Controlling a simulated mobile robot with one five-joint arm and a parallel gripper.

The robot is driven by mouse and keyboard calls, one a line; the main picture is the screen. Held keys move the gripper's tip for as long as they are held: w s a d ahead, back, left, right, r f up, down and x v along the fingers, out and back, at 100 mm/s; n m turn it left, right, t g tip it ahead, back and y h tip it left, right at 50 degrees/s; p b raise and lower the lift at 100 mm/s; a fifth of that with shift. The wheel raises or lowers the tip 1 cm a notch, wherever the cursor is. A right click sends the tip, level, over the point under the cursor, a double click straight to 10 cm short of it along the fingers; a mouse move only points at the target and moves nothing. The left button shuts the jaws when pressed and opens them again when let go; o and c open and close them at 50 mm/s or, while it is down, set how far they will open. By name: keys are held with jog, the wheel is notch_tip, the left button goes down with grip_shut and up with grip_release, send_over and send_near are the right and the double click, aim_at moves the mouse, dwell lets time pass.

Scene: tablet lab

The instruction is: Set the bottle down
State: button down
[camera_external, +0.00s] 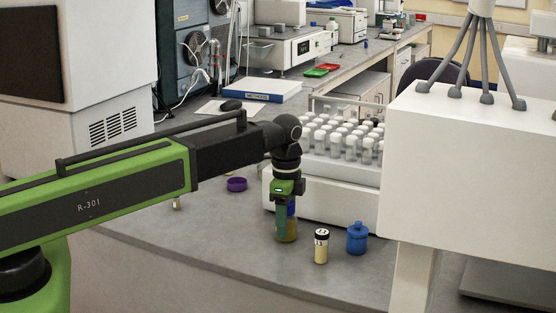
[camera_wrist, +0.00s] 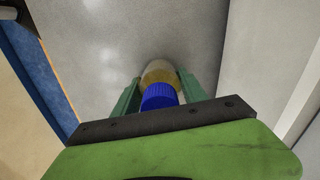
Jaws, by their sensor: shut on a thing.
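My gripper (camera_external: 284,212) points down over the grey bench and is shut on a bottle (camera_external: 290,230). The bottle has amber or yellowish contents and a blue cap, partly hidden by the green fingers. In the wrist view the blue cap and the amber shoulder of the bottle (camera_wrist: 160,79) show between the two green fingers of the gripper (camera_wrist: 160,92). The bottle looks upright. Its base is at or close to the bench top; I cannot tell whether it touches.
A white-and-black capped vial (camera_external: 321,247) and a blue bottle (camera_external: 357,239) stand just right of the gripper. A white rack of vials (camera_external: 320,168) is behind it. A purple dish (camera_external: 237,184) lies to the left. The bench (camera_external: 185,235) is clear at front left.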

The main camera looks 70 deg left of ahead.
jog(key=shift+f, duration=0.25)
jog(key=c, duration=0.6)
grip_release()
jog(key=shift+r, duration=0.1)
jog(key=shift+r, duration=0.1)
notch_tip(320, 180, up, 12)
jog(key=p, duration=1.2)
jog(key=shift+r, duration=0.2)
jog(key=shift+f, duration=0.1)
jog(key=s+d+n, duration=0.2)
jog(key=s+d, duration=0.1)
jog(key=d, duration=0.6)
jog(key=s+d+n, duration=0.2)
jog(key=s+d, duration=0.1)
jog(key=d, duration=0.7)
jog(key=s+d+n, duration=0.3)
jog(key=d, duration=0.6)
jog(key=shift+s+d, duration=0.15)
jog(key=shift+d, duration=0.2)
